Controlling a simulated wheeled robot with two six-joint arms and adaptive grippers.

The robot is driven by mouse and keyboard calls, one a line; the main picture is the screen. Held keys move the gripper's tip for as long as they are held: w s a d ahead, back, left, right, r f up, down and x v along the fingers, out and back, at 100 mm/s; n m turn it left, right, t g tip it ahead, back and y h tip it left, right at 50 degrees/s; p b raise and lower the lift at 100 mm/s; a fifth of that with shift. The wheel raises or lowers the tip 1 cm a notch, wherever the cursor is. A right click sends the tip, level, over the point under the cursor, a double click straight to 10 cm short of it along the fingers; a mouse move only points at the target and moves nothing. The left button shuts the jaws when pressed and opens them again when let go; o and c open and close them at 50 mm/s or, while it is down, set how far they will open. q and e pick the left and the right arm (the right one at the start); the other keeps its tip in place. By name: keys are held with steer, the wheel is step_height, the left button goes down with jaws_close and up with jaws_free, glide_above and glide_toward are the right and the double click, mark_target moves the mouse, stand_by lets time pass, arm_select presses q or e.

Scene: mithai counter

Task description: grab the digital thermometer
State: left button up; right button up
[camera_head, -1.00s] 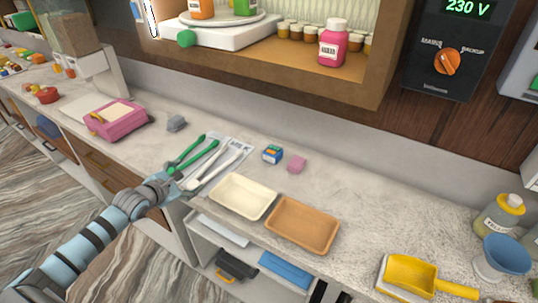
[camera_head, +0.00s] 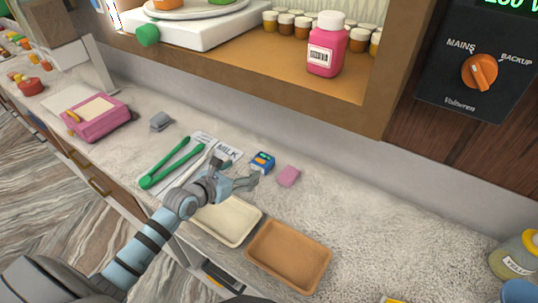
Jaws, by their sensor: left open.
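I cannot tell for sure which item is the digital thermometer. A slim pale stick lies on the white MILK sheet (camera_head: 226,153), partly hidden by my left gripper (camera_head: 238,172). A small blue box (camera_head: 262,162) with a label stands just right of the sheet. My left gripper is open and empty over the counter, between the sheet and the cream tray (camera_head: 230,222), close to the blue box. I cannot tell whether it touches anything. My right gripper is not in view.
Green tongs (camera_head: 172,164) lie left of the sheet. A pink block (camera_head: 288,176) sits right of the blue box. A brown tray (camera_head: 290,255) is beside the cream tray. A pink machine (camera_head: 97,118) and a grey block (camera_head: 160,121) are farther left.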

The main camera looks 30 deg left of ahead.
mark_target(259, 161)
arm_select(q)
steer(key=w+f+b, duration=0.2)
steer(key=b, duration=0.2)
steer(key=shift+w+d, duration=0.1)
steer(key=shift+d, duration=0.05)
steer(key=x, duration=0.1)
steer(key=b+x, duration=0.1)
steer(key=shift+w+r, duration=0.1)
steer(key=shift+w, duration=0.35)
steer(key=b+x, duration=0.3)
steer(key=x, duration=0.4)
steer(key=shift+b, duration=0.3)
steer(key=shift+w+r, duration=0.1)
steer(key=shift+r, duration=0.05)
steer(key=shift+c, duration=0.6)
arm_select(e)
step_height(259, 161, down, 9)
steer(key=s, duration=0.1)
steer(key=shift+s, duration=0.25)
arm_select(q)
steer(key=c, duration=1.2)
steer(key=shift+r, duration=0.1)
